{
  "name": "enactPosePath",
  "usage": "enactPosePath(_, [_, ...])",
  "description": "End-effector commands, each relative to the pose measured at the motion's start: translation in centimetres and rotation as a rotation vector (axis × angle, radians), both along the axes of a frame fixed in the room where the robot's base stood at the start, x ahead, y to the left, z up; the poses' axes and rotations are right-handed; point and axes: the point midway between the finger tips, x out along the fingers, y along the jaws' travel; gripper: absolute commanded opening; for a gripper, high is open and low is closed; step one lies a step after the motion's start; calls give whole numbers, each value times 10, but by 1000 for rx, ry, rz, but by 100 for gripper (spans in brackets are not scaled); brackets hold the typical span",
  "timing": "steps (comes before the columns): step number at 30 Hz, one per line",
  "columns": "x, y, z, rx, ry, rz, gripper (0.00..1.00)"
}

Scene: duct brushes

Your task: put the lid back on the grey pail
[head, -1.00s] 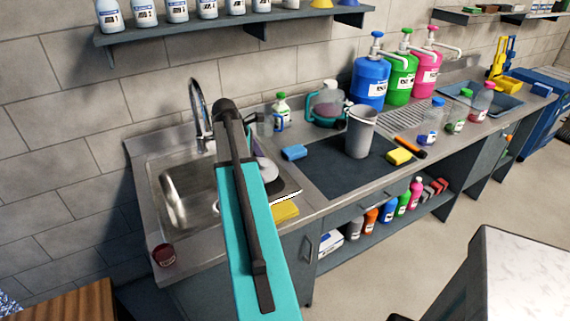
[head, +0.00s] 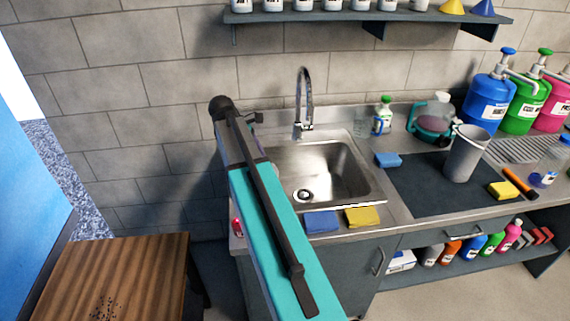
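The grey pail (head: 463,158) stands upright on the dark mat (head: 415,187) on the steel counter, right of the sink. Its top looks open, with no lid on it. My teal and black arm reaches up from the bottom, in front of the sink's left side. My gripper is hidden behind the arm, well to the left of the pail. A pale rounded edge peeks out beside the arm at the sink; I cannot tell whether it is the lid or whether my gripper holds it.
A blue sponge (head: 388,160) and a yellow sponge (head: 503,190) flank the pail. Blue (head: 322,222) and yellow (head: 362,217) sponges lie at the sink's (head: 325,172) front edge. A tap (head: 304,105) rises behind it. A wooden table (head: 120,280) stands at lower left.

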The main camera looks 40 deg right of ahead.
Motion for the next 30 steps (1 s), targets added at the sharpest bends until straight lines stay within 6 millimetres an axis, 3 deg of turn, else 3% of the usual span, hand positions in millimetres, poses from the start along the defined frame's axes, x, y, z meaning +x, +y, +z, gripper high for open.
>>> enactPosePath(6, [25,67,2,-2,2,53,72])
enactPosePath(15, [45,158,4,-7,5,117,72])
enactPosePath(24, [52,248,7,-15,7,181,72])
enactPosePath(30, [51,286,9,-18,8,206,72])
